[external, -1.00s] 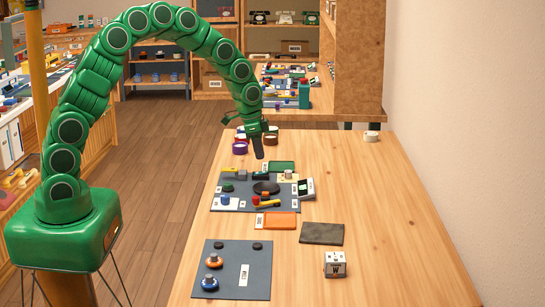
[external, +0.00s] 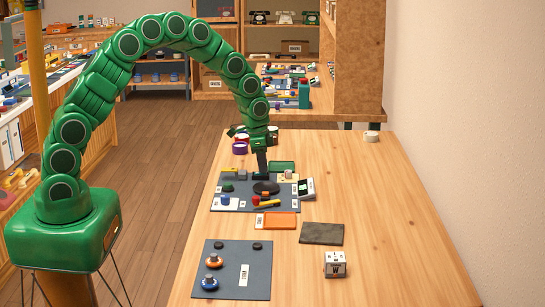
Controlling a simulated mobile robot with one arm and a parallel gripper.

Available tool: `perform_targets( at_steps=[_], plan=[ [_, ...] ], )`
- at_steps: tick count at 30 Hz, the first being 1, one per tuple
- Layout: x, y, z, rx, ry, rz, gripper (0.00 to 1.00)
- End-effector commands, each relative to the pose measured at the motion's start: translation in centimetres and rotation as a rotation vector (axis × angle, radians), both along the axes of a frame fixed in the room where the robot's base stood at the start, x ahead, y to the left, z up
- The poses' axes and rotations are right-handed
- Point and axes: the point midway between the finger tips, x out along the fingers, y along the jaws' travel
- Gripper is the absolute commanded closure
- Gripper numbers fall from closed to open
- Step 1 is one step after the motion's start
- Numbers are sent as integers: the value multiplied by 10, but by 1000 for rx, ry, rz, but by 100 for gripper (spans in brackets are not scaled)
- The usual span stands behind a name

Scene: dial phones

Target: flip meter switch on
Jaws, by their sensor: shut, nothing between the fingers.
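My gripper (external: 262,164) is shut and empty, pointing down over the back part of the grey-blue mat (external: 243,207) on the wooden table. Its tip is at a small dark block (external: 260,177); I cannot tell whether they touch. A small tilted device with a pale green screen (external: 306,187), possibly the meter, stands at the mat's right edge, to the right of my gripper. No switch can be made out clearly at this size.
The mat also holds a black disc (external: 266,188), a blue knob (external: 225,200) and a yellow-and-red piece (external: 266,204).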

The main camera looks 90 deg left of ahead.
Motion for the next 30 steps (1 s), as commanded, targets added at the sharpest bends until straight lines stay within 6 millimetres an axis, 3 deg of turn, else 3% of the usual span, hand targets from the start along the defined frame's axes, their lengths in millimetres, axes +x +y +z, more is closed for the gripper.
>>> perform_targets(
  at_steps=[8,17,30],
  plan=[
    [7,-1,-11,1,141,-3,100],
    [2,-3,-15,-9,148,0,100],
    [-22,-6,-20,-24,172,-1,100]
  ],
)
